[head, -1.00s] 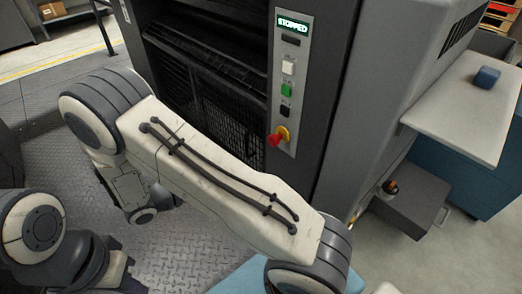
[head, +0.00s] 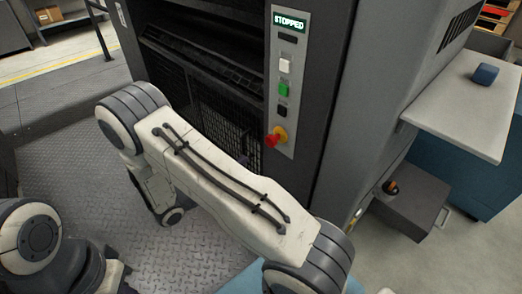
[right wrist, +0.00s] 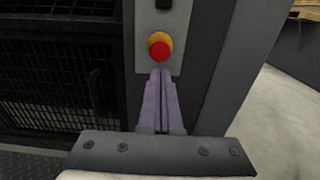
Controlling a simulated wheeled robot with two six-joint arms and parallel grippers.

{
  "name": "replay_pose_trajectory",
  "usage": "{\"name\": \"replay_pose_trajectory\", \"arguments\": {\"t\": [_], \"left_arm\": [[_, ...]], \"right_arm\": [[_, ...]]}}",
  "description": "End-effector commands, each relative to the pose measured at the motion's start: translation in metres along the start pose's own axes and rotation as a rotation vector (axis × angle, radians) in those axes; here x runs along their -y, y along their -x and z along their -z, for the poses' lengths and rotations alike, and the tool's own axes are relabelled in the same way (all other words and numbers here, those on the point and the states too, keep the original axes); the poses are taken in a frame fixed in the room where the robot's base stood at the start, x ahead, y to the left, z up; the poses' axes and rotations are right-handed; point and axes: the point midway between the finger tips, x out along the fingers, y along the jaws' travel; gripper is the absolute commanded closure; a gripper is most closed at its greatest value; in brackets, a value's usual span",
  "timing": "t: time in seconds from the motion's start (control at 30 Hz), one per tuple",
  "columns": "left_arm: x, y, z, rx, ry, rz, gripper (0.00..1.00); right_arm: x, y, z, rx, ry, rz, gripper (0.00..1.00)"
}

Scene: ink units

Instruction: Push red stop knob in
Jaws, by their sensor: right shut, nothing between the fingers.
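The red stop knob (head: 272,140) sits on a yellow collar low on the grey control panel (head: 287,65). In the right wrist view the knob (right wrist: 159,48) faces me, just above the fingertips. My right gripper (right wrist: 161,74) is shut and empty, its purple fingers side by side and pointing at the panel. The gap between fingertips and knob cannot be judged. In the head view my right arm mostly hides this gripper.
Above the knob are a black button (head: 282,111), a green button (head: 284,90), a white button (head: 285,66) and a display (head: 288,20) reading STOPPED. A pale shelf (head: 450,105) with a blue block (head: 485,74) juts out at the right. Dark mesh (head: 215,115) lies left of the panel.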

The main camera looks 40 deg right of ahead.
Motion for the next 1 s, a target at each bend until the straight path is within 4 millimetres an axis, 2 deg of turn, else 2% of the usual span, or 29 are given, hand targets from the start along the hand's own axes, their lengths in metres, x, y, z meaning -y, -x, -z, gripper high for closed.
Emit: {"name": "replay_pose_trajectory", "arguments": {"t": [0.03, 0.2, 0.4, 0.57, 1.0], "left_arm": [[0.001, -0.007, 0.0, 0.0, 0.0, 0.0, 1.0], [0.001, -0.017, -0.001, 0.0, 0.0, 0.0, 1.0], [0.002, -0.028, -0.002, 0.0, 0.0, 0.0, 1.0], [0.002, -0.03, -0.002, 0.0, 0.0, 0.0, 1.0], [0.002, -0.025, -0.001, 0.0, 0.0, 0.0, 1.0]], "right_arm": [[0.001, -0.013, 0.003, -0.001, -0.001, 0.007, 1.0], [0.001, -0.049, 0.003, -0.001, -0.002, 0.006, 1.0], [0.001, -0.078, 0.003, -0.001, -0.002, 0.004, 1.0], [0.0, -0.088, 0.001, -0.001, 0.0, 0.0, 1.0], [0.001, -0.095, -0.002, -0.001, 0.001, 0.003, 1.0]]}}
